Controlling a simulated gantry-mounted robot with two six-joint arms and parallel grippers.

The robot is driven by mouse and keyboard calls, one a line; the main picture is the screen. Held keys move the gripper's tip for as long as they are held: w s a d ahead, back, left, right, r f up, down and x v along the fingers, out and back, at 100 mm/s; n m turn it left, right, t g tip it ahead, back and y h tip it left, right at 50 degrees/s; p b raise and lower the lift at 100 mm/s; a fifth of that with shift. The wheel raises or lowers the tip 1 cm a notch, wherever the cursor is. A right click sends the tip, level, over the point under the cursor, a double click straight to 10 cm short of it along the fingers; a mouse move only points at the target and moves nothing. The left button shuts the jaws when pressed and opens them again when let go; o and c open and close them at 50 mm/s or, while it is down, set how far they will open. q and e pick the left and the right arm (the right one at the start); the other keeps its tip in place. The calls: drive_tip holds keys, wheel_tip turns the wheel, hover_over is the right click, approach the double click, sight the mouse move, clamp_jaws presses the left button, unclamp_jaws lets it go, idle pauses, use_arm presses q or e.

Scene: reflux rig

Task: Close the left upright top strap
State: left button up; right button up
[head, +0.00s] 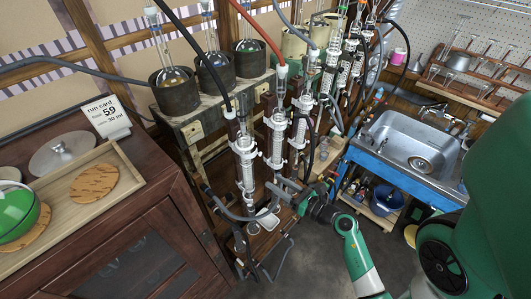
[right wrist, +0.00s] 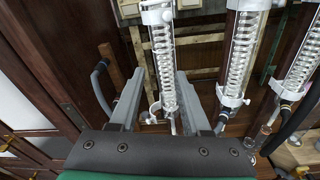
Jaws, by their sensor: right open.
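The left upright holds a glass coil condenser (head: 246,172), which also stands between my fingers in the right wrist view (right wrist: 164,65). A white top strap (head: 243,147) sits near the condenser's upper end; in the wrist view it is a white band (right wrist: 157,15) at the top edge. I cannot tell whether it is open or closed. A lower white clamp (right wrist: 152,116) has a ring sticking out to the left. My right gripper (head: 283,188) is open and empty, low and to the right of the condenser, with its fingers (right wrist: 161,75) apart. My left gripper is not in view.
More condensers on uprights (head: 278,135) stand to the right, with hoses hanging between them. Flasks in dark pots (head: 175,92) stand on the shelf behind. A wooden cabinet (head: 130,220) is at left, a blue-framed sink (head: 410,145) at right. Grey floor is clear in front.

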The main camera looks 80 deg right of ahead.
drive_tip(key=s+a+r+h, duration=0.2)
drive_tip(key=s+r+h, duration=0.15)
drive_tip(key=r, duration=0.25)
drive_tip(key=f+p+x, duration=0.1)
drive_tip(key=p+x, duration=0.2)
drive_tip(key=x, duration=0.8)
drive_tip(key=shift+f+n+g+y+p, duration=0.25)
drive_tip(key=shift+n+g+y+p, duration=0.05)
drive_tip(key=shift+n+y+p, duration=0.1)
drive_tip(key=shift+w+d, duration=0.1)
clamp_jaws()
